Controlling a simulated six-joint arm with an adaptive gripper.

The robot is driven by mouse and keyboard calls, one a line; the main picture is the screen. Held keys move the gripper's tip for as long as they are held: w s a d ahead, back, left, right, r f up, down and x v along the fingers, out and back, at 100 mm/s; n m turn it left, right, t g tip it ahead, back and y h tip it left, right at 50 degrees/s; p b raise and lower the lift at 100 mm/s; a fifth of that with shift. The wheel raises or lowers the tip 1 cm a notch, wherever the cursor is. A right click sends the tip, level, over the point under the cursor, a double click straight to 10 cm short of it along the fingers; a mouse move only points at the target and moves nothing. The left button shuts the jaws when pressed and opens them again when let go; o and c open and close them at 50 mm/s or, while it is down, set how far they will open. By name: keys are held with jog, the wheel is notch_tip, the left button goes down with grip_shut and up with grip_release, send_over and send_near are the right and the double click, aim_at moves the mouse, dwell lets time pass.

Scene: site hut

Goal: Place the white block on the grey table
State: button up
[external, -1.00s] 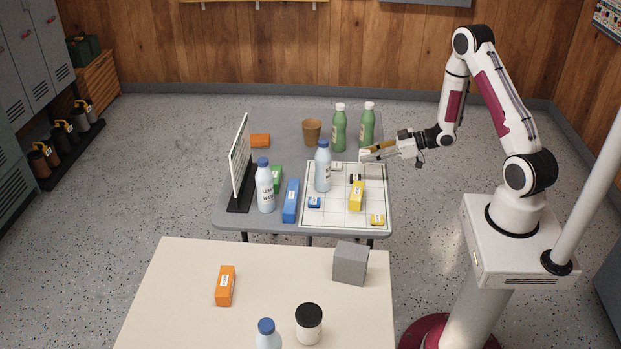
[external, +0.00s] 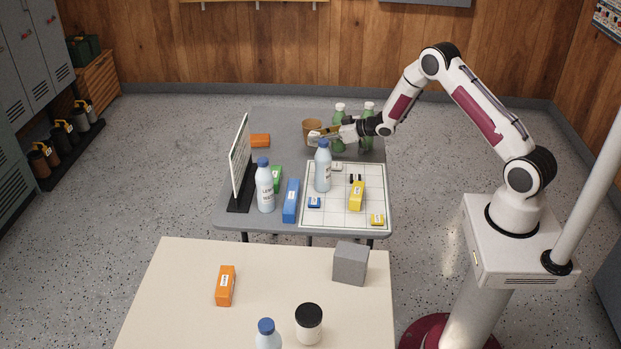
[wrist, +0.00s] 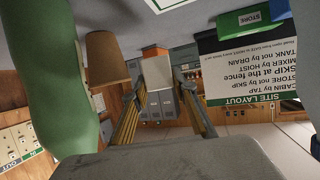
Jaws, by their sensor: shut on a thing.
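My gripper (external: 323,134) is shut on a white block (external: 314,137). It holds the block above the middle of the grey table (external: 280,122), in front of the brown cup. In the wrist view the white block (wrist: 158,72) sits between the two fingertips. The gap between block and tabletop is hard to judge. The white gridded board (external: 337,215) lies on the table's right front part.
An orange block (external: 260,141) and an upright sign (external: 240,158) are at left. A cream table (external: 190,270) is in front.

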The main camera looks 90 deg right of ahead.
jog(key=w+r+m+h, duration=0.1)
jog(key=w+r, duration=0.2)
jog(key=w, duration=1)
jog(key=shift+m+g+h, duration=0.3)
jog(key=shift+h, duration=0.1)
jog(key=shift+r, duration=0.1)
send_over(285, 158)
jog(key=shift+w+a+f, duration=0.1)
jog(key=shift+f, duration=3)
jog(key=shift+f, duration=0.1)
jog(key=shift+f, duration=1.8)
jog(key=shift+f, duration=0.1)
jog(key=o, duration=1.2)
jog(key=shift+o, duration=0.2)
